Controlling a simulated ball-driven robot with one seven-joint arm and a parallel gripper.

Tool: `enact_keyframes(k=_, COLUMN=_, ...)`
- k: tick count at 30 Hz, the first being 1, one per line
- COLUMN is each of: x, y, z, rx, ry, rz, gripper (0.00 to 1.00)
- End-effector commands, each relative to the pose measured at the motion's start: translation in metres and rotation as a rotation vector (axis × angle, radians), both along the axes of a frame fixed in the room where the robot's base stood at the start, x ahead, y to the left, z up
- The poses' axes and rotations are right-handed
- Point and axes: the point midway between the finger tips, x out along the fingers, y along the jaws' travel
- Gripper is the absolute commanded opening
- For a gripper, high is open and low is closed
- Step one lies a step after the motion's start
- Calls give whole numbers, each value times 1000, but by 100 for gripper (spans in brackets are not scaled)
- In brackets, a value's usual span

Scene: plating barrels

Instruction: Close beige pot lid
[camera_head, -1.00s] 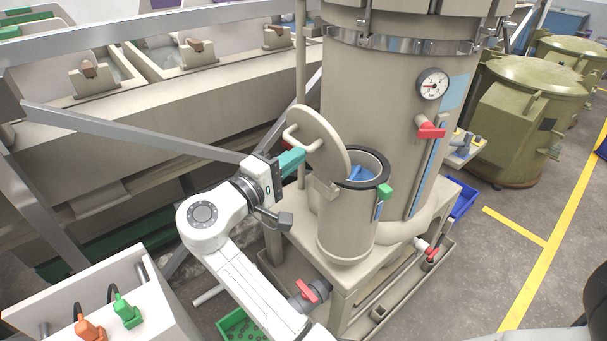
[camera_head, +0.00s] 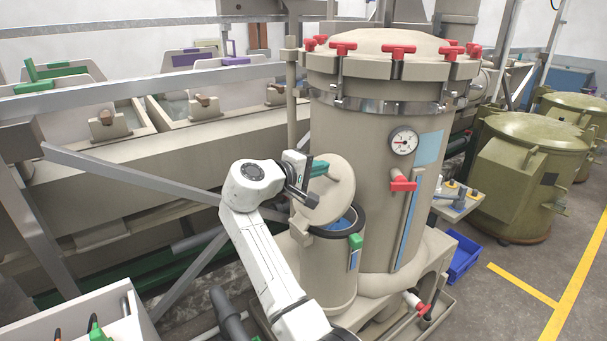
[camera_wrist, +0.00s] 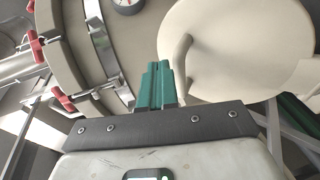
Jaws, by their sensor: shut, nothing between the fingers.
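The beige pot (camera_head: 325,275) stands upright in front of a large beige tank, with a dark rim and something blue inside its mouth. Its round beige lid (camera_head: 338,192) is open, tilted up over the pot's left side. In the wrist view the lid (camera_wrist: 250,45) fills the upper right, with its curved handle (camera_wrist: 181,60) on the face. My gripper (camera_head: 320,167) is at the lid's upper left, its green fingers shut and empty. In the wrist view the fingers (camera_wrist: 158,72) lie close beside the handle; I cannot tell if they touch it.
The large tank (camera_head: 370,155) with red clamps, a gauge and a red valve handle stands just behind the pot. A metal frame rail (camera_head: 140,175) and rinse tanks are at left. A blue bin (camera_head: 463,258) lies right, and the floor beyond is open.

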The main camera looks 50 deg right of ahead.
Motion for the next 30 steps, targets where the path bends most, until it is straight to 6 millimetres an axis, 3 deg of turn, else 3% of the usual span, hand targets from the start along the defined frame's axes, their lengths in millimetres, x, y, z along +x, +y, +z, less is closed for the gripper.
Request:
enact_keyframes(k=15, x=-25, y=-85, z=-38, rx=40, ry=-15, rz=-3, gripper=0)
enact_keyframes(k=21, x=-33, y=-110, z=-64, rx=129, ry=-33, rz=-3, gripper=0)
enact_keyframes(k=30, x=-38, y=-131, z=-92, rx=277, ry=-80, rz=-1, gripper=0)
